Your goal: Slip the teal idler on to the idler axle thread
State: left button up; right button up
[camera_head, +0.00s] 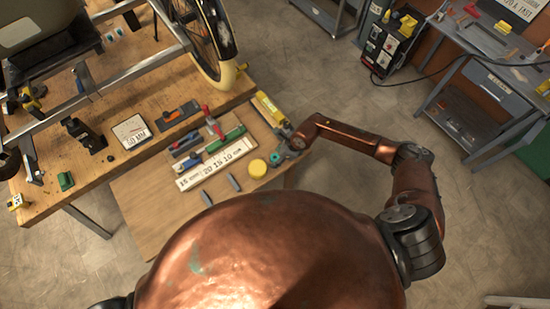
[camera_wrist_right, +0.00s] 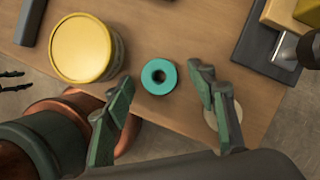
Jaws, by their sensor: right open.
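The teal idler (camera_wrist_right: 158,76) is a small ring with a dark centre hole, lying on the wooden bench. In the head view it is a small teal spot (camera_head: 276,157) beside my right gripper (camera_head: 284,154). In the right wrist view my right gripper (camera_wrist_right: 162,77) is open, with one finger to each side of the idler and clear space between. The trike frame (camera_head: 140,68) stands on the workbench at upper left. I cannot make out the idler axle thread on it.
A yellow-lidded tin (camera_wrist_right: 85,48) stands left of the idler; a pale disc (camera_wrist_right: 236,112) is partly behind the right finger. A labelled white tray (camera_head: 216,165), dark grey blocks (camera_head: 234,182) and a yellow item (camera_head: 267,104) lie nearby. The bench edge is close to the idler.

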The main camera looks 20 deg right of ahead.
jog(key=shift+c, duration=0.3)
jog(key=c, duration=1)
jog(key=shift+r, duration=0.1)
jog(key=shift+c, duration=0.2)
